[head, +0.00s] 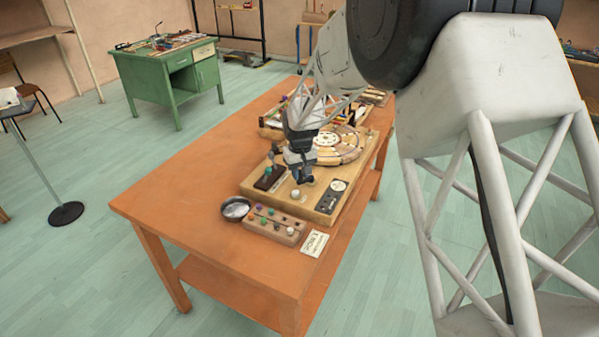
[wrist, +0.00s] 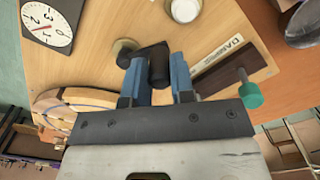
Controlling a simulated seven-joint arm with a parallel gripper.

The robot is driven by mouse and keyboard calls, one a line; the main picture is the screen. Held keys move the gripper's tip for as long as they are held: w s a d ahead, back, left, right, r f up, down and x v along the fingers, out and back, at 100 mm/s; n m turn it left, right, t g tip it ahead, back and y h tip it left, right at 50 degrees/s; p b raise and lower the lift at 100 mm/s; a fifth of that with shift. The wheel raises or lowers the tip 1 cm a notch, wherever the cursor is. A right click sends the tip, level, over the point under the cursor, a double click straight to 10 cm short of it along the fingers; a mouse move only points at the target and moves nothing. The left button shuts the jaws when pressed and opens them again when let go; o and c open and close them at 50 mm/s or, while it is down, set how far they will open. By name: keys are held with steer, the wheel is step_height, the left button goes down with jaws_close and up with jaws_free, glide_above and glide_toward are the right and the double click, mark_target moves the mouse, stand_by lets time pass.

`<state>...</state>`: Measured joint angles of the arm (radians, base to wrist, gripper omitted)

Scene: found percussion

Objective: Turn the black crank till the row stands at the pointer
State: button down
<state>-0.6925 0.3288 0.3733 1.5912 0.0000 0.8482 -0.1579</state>
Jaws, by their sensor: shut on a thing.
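My gripper (wrist: 157,62) is shut on the upright black grip of the black crank (wrist: 159,68), with one blue finger on each side. In the head view my gripper (head: 305,180) is low over the wooden board (head: 268,203), and the crank is hard to make out there. A round pale wooden wheel (head: 348,154) lies behind my gripper; part of it shows in the wrist view (wrist: 75,98). I cannot make out the row or pointer.
A teal-knobbed lever (wrist: 250,95) stands right of my fingers. A metal bowl (head: 235,208), a peg block (head: 276,226) and a card (head: 314,243) lie on the orange table (head: 180,205), whose left side is clear.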

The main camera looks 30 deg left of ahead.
mark_target(301, 171)
steer(key=c, duration=1)
jaws_free()
steer(key=shift+o, duration=0.2)
steer(key=shift+r, duration=0.1)
steer(key=shift+r, duration=3.8)
steer(key=shift+d+r, duration=0.1)
